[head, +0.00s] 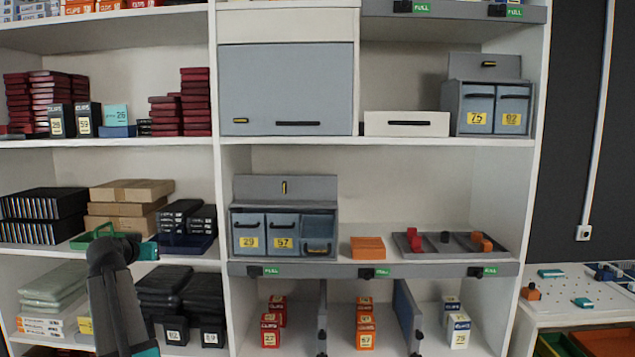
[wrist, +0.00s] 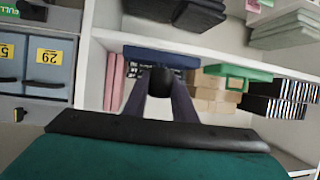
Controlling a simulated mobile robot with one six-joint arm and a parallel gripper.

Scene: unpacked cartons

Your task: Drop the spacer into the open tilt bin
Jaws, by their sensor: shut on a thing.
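In the wrist view my gripper (wrist: 161,78) is shut on a small dark rounded piece, the spacer (wrist: 160,84), held between the two fingertips. In the head view my arm reaches up at the lower left, and the fingers and spacer cannot be made out clearly there. The grey tilt-bin unit (head: 284,188) stands on the middle shelf, right of my arm. Its bins 29 (head: 249,228) and 57 (head: 283,228) are shut. The right-hand bin (head: 319,249) is tipped open, with its inside showing. My gripper is apart from this unit, in front of the left shelf bay.
A white upright (head: 216,200) separates my gripper's bay from the bin unit. A blue tray (head: 187,244) and green basket (head: 88,241) are near my gripper. Right of the bins lie an orange box (head: 368,248) and a grey tray (head: 464,251) of small parts.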

